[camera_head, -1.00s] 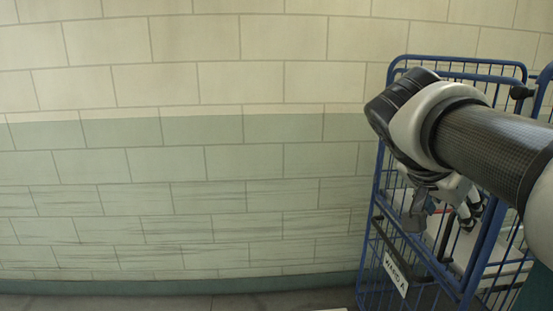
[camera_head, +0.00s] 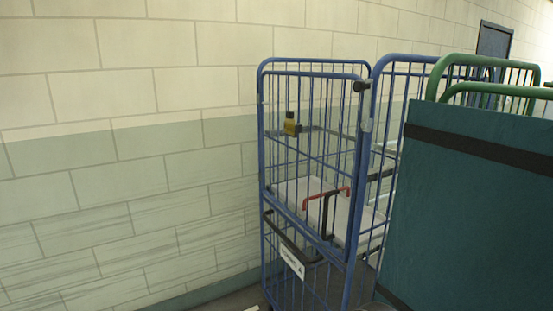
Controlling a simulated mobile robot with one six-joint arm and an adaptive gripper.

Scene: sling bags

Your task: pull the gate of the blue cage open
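The blue cage (camera_head: 376,80) stands right of the middle in the head view, against the tiled wall. Its barred gate (camera_head: 316,77) faces me on the left and carries a white label (camera_head: 292,262). A yellow and black fitting (camera_head: 291,124) sits in the gate's upper left part. A black bar (camera_head: 288,232) slants across the gate above the label. I cannot tell whether the gate is fully shut or slightly ajar. My gripper is not in view.
A large teal panel (camera_head: 470,220) with a dark strap stands close on the right and hides part of the cage. Green tubular frames (camera_head: 480,60) rise behind it. A pale slab and a red handle-like part (camera_head: 325,193) show through the bars. The wall is bare on the left.

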